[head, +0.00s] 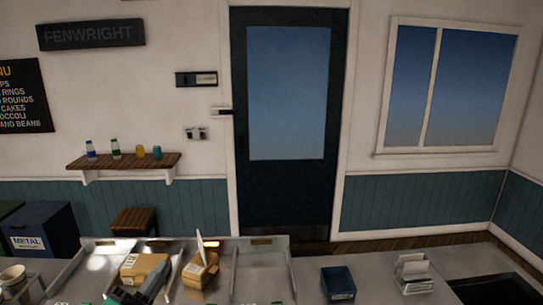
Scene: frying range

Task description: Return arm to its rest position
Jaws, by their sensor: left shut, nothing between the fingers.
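My left gripper (151,283) is at the bottom left of the head view, dark grey. It is shut with nothing in its fingers, and the lower part of the arm is cut off by the frame. It shows in front of a cardboard box (142,265) in a metal tray-like counter section (262,265); I cannot tell whether they touch. A second cardboard box (199,274) with a white piece standing up from it is just right of the gripper. My right gripper is not in view.
A dark blue bin (338,283) and a white holder (412,272) stand on the counter at the right, with bare counter (375,262) between them. A pale cup (13,279) is at the far left. Beyond are a metal-recycling bin (40,225), a stool (135,219) and a closed door (285,190).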

